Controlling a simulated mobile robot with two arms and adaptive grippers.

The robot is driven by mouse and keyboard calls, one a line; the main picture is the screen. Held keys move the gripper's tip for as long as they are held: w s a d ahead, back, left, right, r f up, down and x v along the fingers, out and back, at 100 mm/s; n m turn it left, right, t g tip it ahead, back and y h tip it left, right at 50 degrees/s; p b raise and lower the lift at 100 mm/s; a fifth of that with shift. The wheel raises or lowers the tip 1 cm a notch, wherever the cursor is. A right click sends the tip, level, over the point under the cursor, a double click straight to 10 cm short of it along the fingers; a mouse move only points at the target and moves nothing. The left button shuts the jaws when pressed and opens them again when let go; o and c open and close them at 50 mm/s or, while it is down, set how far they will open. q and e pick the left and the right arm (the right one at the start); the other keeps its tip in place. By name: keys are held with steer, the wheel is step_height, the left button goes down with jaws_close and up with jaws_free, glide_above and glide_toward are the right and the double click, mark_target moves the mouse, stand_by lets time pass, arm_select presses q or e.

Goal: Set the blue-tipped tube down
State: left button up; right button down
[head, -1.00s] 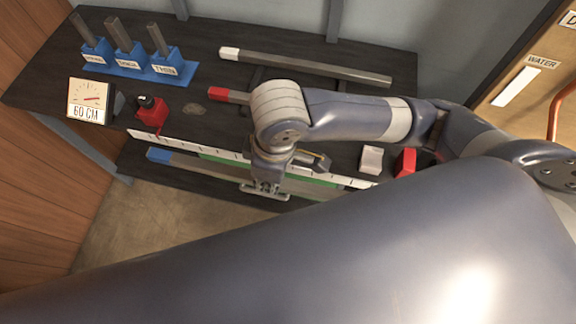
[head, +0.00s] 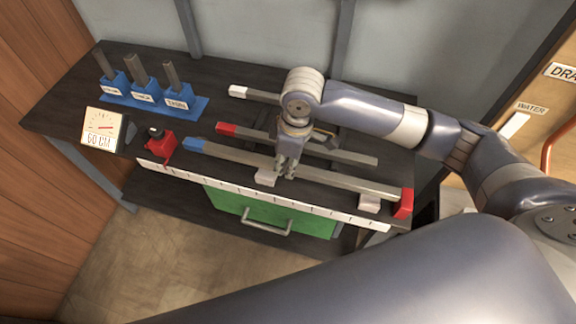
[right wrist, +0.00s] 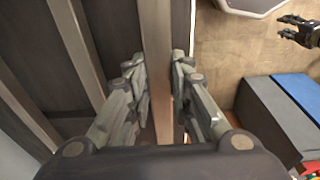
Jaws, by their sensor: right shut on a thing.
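The blue-tipped tube (head: 340,181) is a long grey bar with a blue left end, lying lengthwise along the bench front. My right gripper (head: 287,172) points down and is shut on it near its middle. In the right wrist view the tube (right wrist: 156,50) runs between the fingers of my right gripper (right wrist: 160,95). The tube is at two pale blocks, one below the gripper (head: 267,178) and one further right (head: 369,203); I cannot tell whether it touches them. Its right end is by a red stop (head: 403,204). My left gripper (right wrist: 293,29) shows small, fingers apart, in the right wrist view.
A red-tipped tube (head: 352,157) and a white-tipped tube (head: 262,96) lie behind. A red block (head: 160,147), a 60 CM dial (head: 102,128) and a blue rack (head: 150,98) stand left. A ruler strip (head: 230,187) edges the bench above a green drawer (head: 270,214).

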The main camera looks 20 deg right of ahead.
steer(key=shift+w+d, duration=0.15)
steer(key=shift+w, duration=0.1)
steer(key=shift+f, duration=0.2)
step_height(320, 180, down, 2)
steer(key=shift+s+p, duration=0.1)
steer(key=shift+p, duration=0.2)
steer(key=shift+f, duration=0.55)
arm_select(q)
steer(key=shift+w+d+r, duration=0.2)
steer(key=shift+w, duration=0.3)
steer(key=shift+w+d+r, duration=0.15)
steer(key=shift+w+r, duration=0.05)
steer(key=shift+w, duration=0.25)
arm_select(e)
steer(key=c, duration=1.4)
jaws_free()
steer(key=shift+f, duration=0.15)
arm_select(q)
steer(key=shift+s+a, duration=0.1)
steer(key=shift+s, duration=0.25)
